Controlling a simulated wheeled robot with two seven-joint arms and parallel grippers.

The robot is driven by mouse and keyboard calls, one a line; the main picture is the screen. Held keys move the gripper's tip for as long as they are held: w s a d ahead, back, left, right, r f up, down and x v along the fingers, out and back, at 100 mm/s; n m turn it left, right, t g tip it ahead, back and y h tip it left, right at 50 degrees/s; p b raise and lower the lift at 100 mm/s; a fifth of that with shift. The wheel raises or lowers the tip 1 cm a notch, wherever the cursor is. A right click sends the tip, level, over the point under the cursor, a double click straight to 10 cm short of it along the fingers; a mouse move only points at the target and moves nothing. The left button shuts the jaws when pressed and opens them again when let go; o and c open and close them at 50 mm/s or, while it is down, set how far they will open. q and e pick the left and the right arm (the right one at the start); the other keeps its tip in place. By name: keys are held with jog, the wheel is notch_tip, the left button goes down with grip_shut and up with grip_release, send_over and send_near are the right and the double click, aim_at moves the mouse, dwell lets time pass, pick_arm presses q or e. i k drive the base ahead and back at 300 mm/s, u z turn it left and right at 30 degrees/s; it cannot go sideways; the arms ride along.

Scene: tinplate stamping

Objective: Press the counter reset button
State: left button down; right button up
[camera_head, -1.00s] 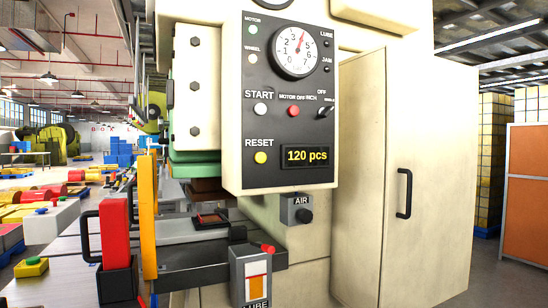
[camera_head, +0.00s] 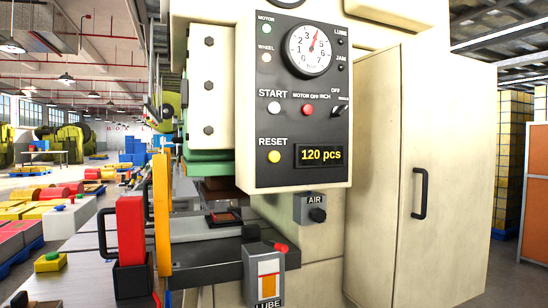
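The yellow round counter reset button (camera_head: 274,157) sits under the word RESET on the dark control panel (camera_head: 290,176) of the press. To its right the counter display (camera_head: 321,155) reads 120 pcs. Above it are the white START button (camera_head: 274,107), a red button (camera_head: 307,109) and a selector switch (camera_head: 340,110). Neither of my grippers is in view.
Below the panel are the AIR knob box (camera_head: 312,208) and the LUBE box (camera_head: 265,273). A yellow post (camera_head: 162,215) and a red handled block (camera_head: 131,230) stand left of the press. A cream cabinet door (camera_head: 440,150) is at right. The space before the panel is clear.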

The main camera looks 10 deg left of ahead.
aim_at(274, 156)
jog(key=z, duration=0.9)
jog(key=i, duration=1.2)
jog(key=u, duration=1.35)
